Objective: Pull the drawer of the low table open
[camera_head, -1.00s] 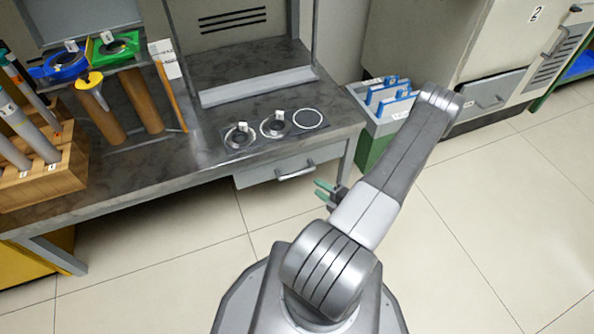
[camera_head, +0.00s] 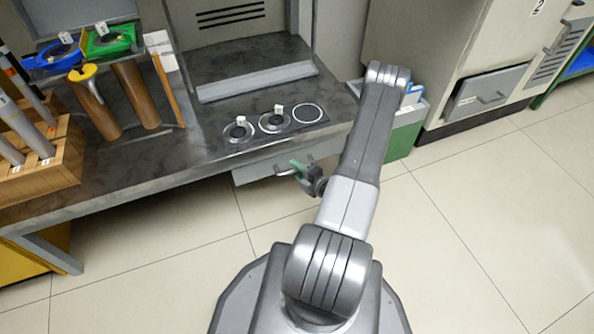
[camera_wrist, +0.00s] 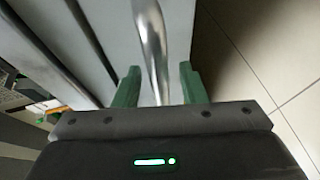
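The low table (camera_head: 165,172) has a dark stained top and runs along the left and back. Its light grey drawer (camera_head: 252,170) sits under the front edge, near the right end, and looks shut. The bar handle (camera_head: 281,171) is partly covered by my gripper (camera_head: 297,166) in the head view. In the wrist view, the metal handle (camera_wrist: 153,45) runs between the two green fingers of my gripper (camera_wrist: 160,88). The grey drawer front (camera_wrist: 110,35) lies to the left.
A mat with round marks (camera_head: 273,125) lies above the drawer. The tiled floor (camera_head: 470,240) is clear on the right.

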